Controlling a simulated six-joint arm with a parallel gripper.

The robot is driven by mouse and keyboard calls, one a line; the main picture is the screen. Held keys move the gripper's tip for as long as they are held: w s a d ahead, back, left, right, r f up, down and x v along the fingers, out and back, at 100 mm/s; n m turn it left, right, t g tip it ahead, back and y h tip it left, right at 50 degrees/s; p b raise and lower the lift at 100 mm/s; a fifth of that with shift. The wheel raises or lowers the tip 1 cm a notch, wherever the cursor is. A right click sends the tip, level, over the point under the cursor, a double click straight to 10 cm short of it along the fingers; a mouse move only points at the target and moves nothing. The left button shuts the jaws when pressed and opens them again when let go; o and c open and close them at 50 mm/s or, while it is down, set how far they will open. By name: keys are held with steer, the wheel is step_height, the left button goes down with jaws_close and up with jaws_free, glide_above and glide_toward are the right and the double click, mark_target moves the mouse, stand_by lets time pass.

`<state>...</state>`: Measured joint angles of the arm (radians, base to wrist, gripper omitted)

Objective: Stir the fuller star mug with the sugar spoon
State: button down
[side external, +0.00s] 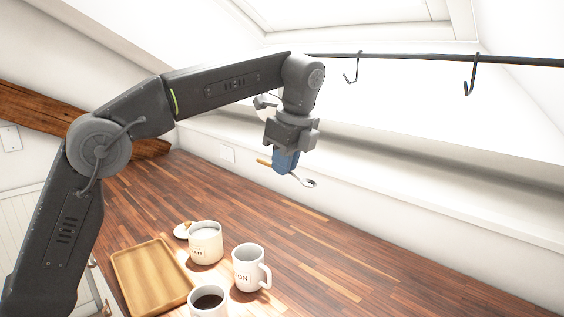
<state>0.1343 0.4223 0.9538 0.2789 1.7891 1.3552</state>
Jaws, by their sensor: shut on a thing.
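My gripper (286,162) is shut on a spoon (309,183), high above the counter and to the right of the mugs. The spoon's metal bowl sticks out to the lower right and its tan handle end to the left; the jaws hide its middle. A white mug (221,311) holding dark liquid stands at the bottom edge, partly cut off. Another white mug (243,274) stands behind it to the right, with lettering ending in "ON" and its handle to the right. Its contents are not clear. No star is readable on either mug.
A wooden tray (124,277) lies to the left. The wooden counter (360,260) is clear on the right. A black rail with hooks (470,76) runs along the upper right.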

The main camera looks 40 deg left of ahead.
step_height(320, 180, down, 18)
steer(key=h, duration=0.1)
steer(key=shift+h, duration=0.3)
